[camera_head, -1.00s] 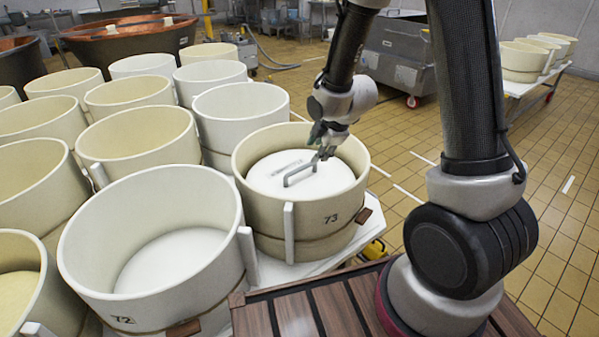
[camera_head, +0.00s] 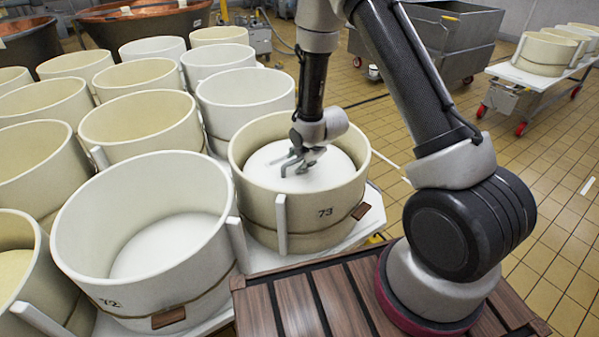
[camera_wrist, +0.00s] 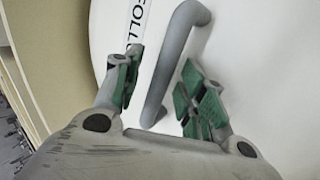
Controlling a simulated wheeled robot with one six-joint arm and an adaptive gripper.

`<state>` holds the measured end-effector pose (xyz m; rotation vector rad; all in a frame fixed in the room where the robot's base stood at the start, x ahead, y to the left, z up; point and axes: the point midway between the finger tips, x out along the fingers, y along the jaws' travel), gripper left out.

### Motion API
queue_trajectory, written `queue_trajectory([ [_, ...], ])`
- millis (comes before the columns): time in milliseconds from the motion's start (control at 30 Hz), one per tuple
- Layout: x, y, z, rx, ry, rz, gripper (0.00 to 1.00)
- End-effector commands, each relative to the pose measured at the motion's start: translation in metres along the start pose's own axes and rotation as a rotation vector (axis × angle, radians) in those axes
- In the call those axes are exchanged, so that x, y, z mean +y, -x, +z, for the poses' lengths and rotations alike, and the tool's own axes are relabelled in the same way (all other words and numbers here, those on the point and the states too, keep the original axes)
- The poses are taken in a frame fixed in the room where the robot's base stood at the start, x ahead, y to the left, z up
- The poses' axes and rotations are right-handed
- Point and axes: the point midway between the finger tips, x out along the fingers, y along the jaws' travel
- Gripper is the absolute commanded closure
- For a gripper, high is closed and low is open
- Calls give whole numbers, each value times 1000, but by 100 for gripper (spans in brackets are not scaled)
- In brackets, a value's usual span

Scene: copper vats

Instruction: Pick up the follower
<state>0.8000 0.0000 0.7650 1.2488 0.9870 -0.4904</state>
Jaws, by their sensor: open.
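The follower (camera_head: 335,170) is a white round disc with a grey bar handle, lying inside the cream mould marked 73 (camera_head: 310,211). In the wrist view the white follower (camera_wrist: 268,70) fills most of the picture, with part of its black lettering showing. Its grey handle (camera_wrist: 170,68) runs between my two green-padded fingers. My gripper (camera_head: 292,164) is down inside the mould at the handle. In the wrist view my gripper (camera_wrist: 160,92) is open, with its fingers apart on either side of the handle. In the head view my fingers partly hide the handle.
The mould's cream wall (camera_wrist: 35,55) is close on the left in the wrist view. An empty mould marked 72 (camera_head: 150,235) stands beside it, with several more moulds behind. A grey metal bin (camera_head: 455,40) and a white trolley (camera_head: 535,75) stand beyond.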

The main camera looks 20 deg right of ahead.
Motion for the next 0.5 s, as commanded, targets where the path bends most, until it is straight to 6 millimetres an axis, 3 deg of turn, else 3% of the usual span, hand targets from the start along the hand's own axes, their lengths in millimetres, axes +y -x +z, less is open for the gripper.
queue_trajectory([
  [233,0,-2,0,0,0,1,61],
  [433,0,-1,0,0,-1,0,98],
  [500,0,-1,0,0,-1,0,100],
])
